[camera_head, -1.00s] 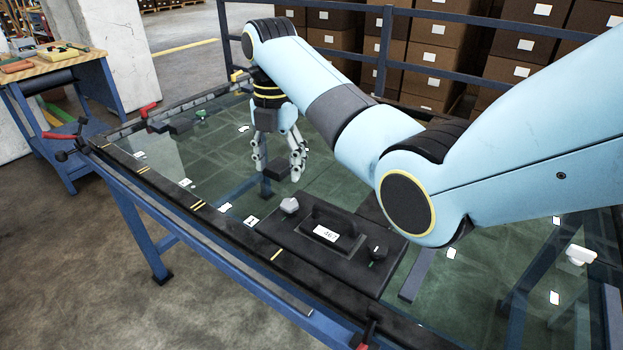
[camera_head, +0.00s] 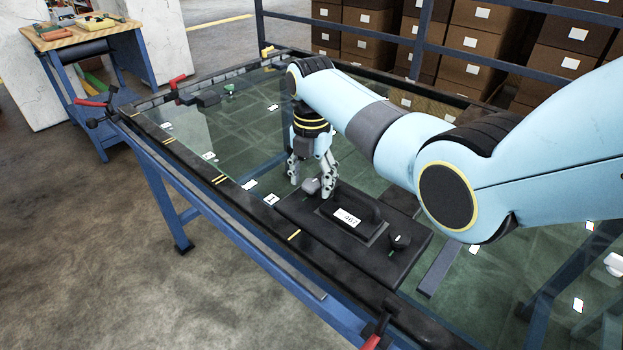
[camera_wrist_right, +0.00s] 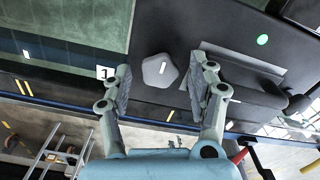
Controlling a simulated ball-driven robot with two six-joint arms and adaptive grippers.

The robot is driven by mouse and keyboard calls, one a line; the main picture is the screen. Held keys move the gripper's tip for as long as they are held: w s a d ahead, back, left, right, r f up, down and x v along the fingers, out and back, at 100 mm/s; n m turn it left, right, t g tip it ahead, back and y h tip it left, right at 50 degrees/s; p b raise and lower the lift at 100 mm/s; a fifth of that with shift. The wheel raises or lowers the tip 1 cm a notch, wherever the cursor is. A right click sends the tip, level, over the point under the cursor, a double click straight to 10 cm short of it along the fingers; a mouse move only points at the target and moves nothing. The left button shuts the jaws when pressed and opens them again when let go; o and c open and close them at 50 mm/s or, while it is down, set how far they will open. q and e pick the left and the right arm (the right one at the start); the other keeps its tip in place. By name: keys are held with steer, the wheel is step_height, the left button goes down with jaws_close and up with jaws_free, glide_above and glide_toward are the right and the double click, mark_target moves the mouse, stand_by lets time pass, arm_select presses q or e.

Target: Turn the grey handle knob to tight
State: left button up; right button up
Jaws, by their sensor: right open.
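The grey knob (camera_head: 311,186) has several blunt lobes and sits at the left end of a black base plate (camera_head: 400,268). It also shows in the right wrist view (camera_wrist_right: 160,69), with a short white line on its top. My right gripper (camera_head: 311,189) points down at the knob, open. In the wrist view its two fingers (camera_wrist_right: 163,77) stand on either side of the knob, with gaps showing between them and it. Whether the fingertips reach down to the knob's height is hard to tell. My left gripper is out of view.
A green round mark (camera_wrist_right: 263,40) shows in the wrist view. The glass tabletop (camera_head: 235,128) is mostly clear. Red-handled clamps (camera_head: 177,81) sit on its edge.

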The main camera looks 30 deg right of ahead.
steer(key=c, duration=1.1)
steer(key=shift+c, duration=0.2)
